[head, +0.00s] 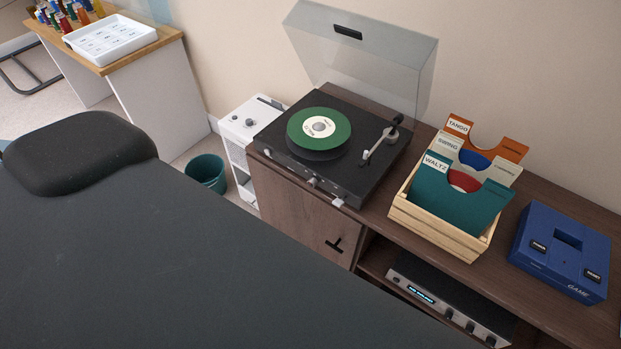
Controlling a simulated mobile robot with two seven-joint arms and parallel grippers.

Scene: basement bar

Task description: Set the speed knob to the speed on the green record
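The green record (339,137) lies on the turntable's platter. It has a cream label (319,125) with small dark print that I cannot read at this size. The black turntable (277,132) stands on a brown wooden cabinet, with its clear lid (362,62) raised. The pale tonearm (378,145) is at the right of the record. Neither of my grippers is in view.
A large dark grey surface (140,260) with a black cushion (78,153) fills the left foreground. A wooden crate (440,231) of record sleeves and a blue game console (563,250) stand right of the turntable. A teal bin (206,172) is on the floor.

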